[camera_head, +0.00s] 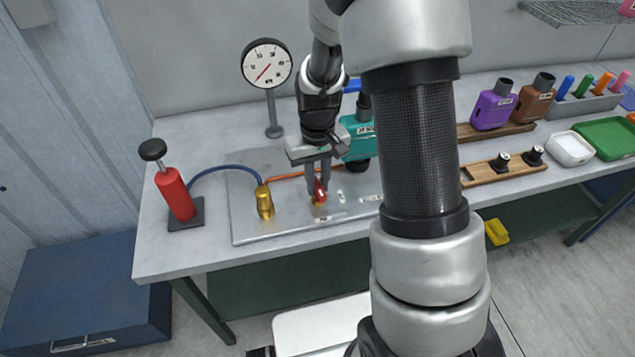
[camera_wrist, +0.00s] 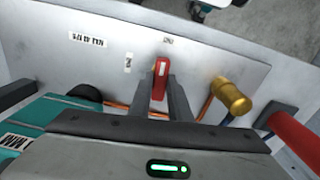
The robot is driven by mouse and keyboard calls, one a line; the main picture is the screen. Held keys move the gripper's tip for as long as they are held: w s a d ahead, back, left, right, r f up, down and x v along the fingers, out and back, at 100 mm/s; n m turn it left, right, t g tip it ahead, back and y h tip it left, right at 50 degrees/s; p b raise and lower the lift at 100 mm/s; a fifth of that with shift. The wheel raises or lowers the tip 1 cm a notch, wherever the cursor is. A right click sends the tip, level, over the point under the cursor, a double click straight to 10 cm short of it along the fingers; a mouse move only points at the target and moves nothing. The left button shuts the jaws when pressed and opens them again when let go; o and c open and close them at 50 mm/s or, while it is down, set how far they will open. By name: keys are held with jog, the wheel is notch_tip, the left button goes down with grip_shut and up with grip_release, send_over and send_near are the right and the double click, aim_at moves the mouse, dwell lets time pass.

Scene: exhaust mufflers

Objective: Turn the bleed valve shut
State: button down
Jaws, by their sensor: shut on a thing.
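The bleed valve has a red handle (camera_head: 321,191) over a small brass body on a grey metal plate (camera_head: 243,226). My gripper (camera_head: 317,188) reaches down from above and is shut on the red handle. In the wrist view the red handle (camera_wrist: 161,70) shows between and just beyond the two dark fingertips (camera_wrist: 162,82), with a pale mark along it. The valve body is mostly hidden by the handle and fingers there. Small labels lie on the plate beside the valve.
A brass fitting (camera_head: 265,203) stands left of the valve, joined by a blue hose (camera_head: 222,169) to a red hand pump (camera_head: 175,193). A dial gauge (camera_head: 267,64) stands behind. A teal unit (camera_head: 357,137) is close to my gripper's right. My arm hides part of the bench.

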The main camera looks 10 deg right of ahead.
aim_at(318, 186)
jog(key=shift+m, duration=0.5)
jog(key=c, duration=1.6)
grip_release()
jog(key=shift+c, duration=0.2)
jog(key=shift+r, duration=0.1)
notch_tip(318, 186, up, 17)
jog(key=p, duration=0.1)
jog(key=shift+r, duration=0.15)
jog(key=shift+r, duration=0.1)
